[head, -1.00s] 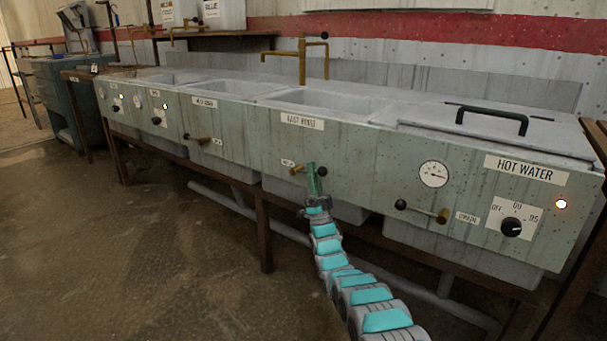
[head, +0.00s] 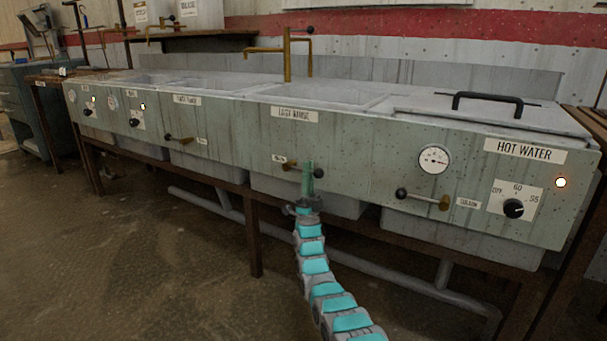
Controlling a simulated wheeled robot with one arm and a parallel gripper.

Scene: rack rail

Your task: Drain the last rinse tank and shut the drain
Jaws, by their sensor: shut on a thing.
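The last rinse tank (head: 322,95) is an open grey basin behind a plate reading LAST RINSE (head: 295,114). Below that plate, on the front panel, is its drain lever (head: 289,165), brass with a black knob. The knob points right, while the knobs of the neighbouring levers point left. My gripper (head: 307,170) is at this lever, shut on it between the brass end and the knob. The fingers hide the lever's middle. I cannot tell the water level in the basin.
To the right are another lever (head: 425,199), a gauge (head: 434,159), a dial (head: 513,208) and a lidded hot water tank (head: 470,113). A brass tap (head: 287,55) stands behind the basin. A grey pipe (head: 400,277) runs low underneath. The floor at left is clear.

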